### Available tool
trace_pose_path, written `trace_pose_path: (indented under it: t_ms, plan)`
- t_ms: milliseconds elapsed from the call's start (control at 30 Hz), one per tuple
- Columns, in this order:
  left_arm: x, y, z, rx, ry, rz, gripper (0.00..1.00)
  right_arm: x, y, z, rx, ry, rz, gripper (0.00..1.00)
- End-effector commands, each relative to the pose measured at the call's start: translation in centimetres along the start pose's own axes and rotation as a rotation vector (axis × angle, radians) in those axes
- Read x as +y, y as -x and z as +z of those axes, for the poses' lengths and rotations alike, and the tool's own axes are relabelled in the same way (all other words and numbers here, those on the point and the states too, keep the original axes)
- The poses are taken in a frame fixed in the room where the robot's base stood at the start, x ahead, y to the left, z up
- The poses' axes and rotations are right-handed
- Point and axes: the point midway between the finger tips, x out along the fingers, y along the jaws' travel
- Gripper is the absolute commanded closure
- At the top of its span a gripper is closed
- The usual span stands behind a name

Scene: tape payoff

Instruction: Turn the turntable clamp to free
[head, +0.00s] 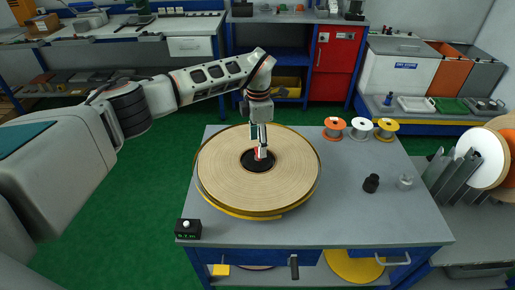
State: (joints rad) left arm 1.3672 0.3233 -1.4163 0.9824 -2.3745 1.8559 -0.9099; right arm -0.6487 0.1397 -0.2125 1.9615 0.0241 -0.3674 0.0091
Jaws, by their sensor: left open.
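The turntable (225,175) lies flat on the grey workbench, with a large tan disc of tape on top and a yellow rim below. A black hub (248,165) sits at its centre with a small red part (261,156), which may be the clamp; its setting is too small to read. My left gripper (260,150) points down over the hub, close above or at the red part, and is open. I cannot tell whether its fingers touch the clamp, as they partly hide it. My right gripper is not in view.
Small orange, white and yellow spools (359,128) stand at the bench's back right. A black knob (371,183) and a clear piece (405,182) stand on the right. A black display box (188,229) sits at the front left corner. The bench's (400,220) front right is clear.

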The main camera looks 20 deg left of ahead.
Motion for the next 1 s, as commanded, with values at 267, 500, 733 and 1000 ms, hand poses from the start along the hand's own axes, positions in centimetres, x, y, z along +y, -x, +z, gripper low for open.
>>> trace_pose_path:
  t_ms: [267,500,733,1000]
  plan:
    - [0.0,-2.8,0.0,-0.001,-0.001,0.0,0.44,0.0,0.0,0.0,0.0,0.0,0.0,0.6]
    - [0.0,-3.1,0.0,-0.001,-0.002,0.001,0.44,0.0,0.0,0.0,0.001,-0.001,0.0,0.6]
    - [0.0,-3.1,0.0,-0.001,-0.001,0.001,0.83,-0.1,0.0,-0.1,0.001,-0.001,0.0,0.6]
    - [0.0,-3.1,0.0,-0.001,0.0,0.0,0.83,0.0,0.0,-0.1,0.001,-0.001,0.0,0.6]
